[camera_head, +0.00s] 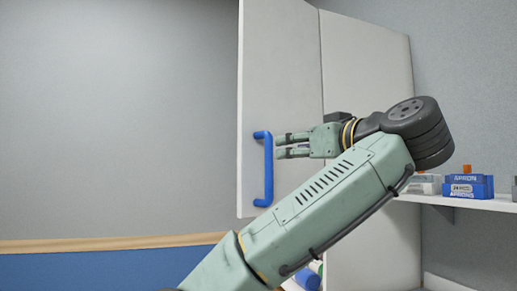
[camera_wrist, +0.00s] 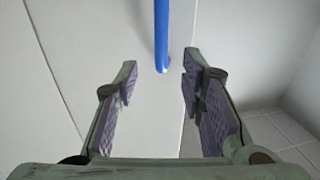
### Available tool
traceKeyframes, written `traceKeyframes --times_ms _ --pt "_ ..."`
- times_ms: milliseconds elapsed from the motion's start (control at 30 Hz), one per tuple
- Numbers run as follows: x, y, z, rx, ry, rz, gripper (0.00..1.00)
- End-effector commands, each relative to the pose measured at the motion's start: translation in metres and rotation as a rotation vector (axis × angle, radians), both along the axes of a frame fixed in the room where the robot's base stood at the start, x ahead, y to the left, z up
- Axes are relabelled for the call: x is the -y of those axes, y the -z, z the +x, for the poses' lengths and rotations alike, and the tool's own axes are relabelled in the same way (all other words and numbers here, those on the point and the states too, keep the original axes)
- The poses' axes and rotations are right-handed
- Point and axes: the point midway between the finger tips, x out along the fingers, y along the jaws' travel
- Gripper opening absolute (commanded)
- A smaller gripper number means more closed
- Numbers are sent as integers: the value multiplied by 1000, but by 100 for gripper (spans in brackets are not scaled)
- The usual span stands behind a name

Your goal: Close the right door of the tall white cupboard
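A tall white cupboard door (camera_head: 275,75) with a blue bar handle (camera_head: 268,180) stands in the middle of the head view. Another white panel (camera_head: 365,65) meets it on the right and stands at an angle to it. My gripper (camera_head: 280,146) is beside the handle, its fingers pointing left towards it. In the wrist view the fingers are apart and empty. The lower end of the handle (camera_wrist: 162,45) shows between and beyond the fingertips. I cannot tell whether a finger touches the handle or door. My arm hides the lower part of the cupboard.
A white shelf (camera_head: 463,201) on the right holds a blue box (camera_head: 468,187) and a pale box (camera_head: 424,184). Blue and green items (camera_head: 308,277) show low behind my arm. The grey wall (camera_head: 110,120) on the left has a wooden rail (camera_head: 110,243).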

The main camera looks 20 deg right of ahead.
Motion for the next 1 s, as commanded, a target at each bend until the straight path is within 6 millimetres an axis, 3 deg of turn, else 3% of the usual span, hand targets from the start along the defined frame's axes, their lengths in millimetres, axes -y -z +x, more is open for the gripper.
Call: traceKeyframes --times_ms 500,700,1000 --pt "-20 -2 87 -5 -6 -1 36" --pt "-23 0 100 -4 -4 -3 36" --pt "-22 1 101 -4 -3 -3 34"
